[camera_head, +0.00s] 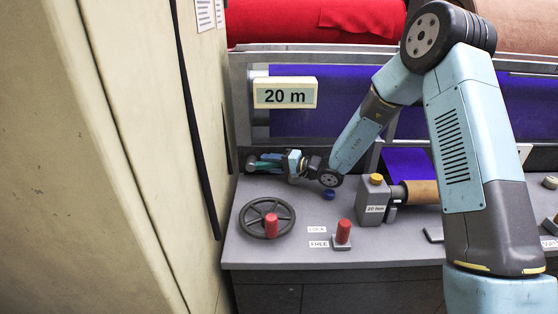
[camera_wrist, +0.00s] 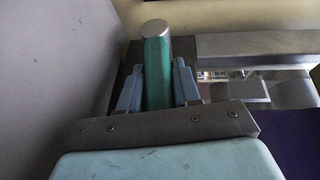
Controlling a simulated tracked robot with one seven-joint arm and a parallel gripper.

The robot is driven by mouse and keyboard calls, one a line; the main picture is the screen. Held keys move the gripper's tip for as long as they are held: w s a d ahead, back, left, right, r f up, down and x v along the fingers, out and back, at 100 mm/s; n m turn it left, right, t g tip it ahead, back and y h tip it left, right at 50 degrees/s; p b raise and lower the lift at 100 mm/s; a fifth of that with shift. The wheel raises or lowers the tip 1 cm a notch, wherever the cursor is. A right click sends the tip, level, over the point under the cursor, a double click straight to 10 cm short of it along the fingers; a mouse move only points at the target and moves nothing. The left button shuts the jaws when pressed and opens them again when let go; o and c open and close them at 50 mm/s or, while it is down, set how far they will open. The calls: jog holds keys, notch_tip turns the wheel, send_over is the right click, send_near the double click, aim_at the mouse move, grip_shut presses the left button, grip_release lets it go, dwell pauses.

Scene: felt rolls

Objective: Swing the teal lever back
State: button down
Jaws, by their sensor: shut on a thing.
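The teal lever (camera_wrist: 157,75) shows in the wrist view as an upright teal bar with a grey metal end. It stands between the two light-blue fingers of my gripper (camera_wrist: 158,88), which is shut on it. In the head view the teal lever (camera_head: 262,165) lies at the back left of the grey bench, beside the tall beige cabinet. My gripper (camera_head: 280,162) reaches it there from the right. The lever's base and pivot are mostly hidden.
The beige cabinet (camera_head: 110,150) stands close on the left. On the bench (camera_head: 290,255) are a black handwheel (camera_head: 252,229) with a red knob, a red-handled lever (camera_head: 343,232) near the FREE label, and a grey box (camera_head: 373,200) with a yellow button. A "20 m" sign (camera_head: 285,93) hangs behind.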

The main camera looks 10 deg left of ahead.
jog(key=shift+s+d+f, duration=0.1)
jog(key=shift+s+f, duration=0.05)
jog(key=shift+f, duration=0.15)
jog(key=c, duration=0.9)
grip_release()
jog(key=shift+r, duration=0.1)
jog(key=shift+r, duration=0.1)
jog(key=shift+r, duration=0.45)
notch_tip(320, 180, up, 2)
jog(key=shift+r, duration=0.15)
jog(key=s+d+r, duration=0.2)
jog(key=s+r, duration=0.1)
jog(key=s, duration=0.1)
jog(key=s+d+r, duration=0.2)
jog(key=s+r, duration=0.1)
jog(key=s, duration=0.1)
jog(key=s+d+r, duration=0.3)
jog(key=s, duration=0.1)
jog(key=shift+r, duration=0.3)
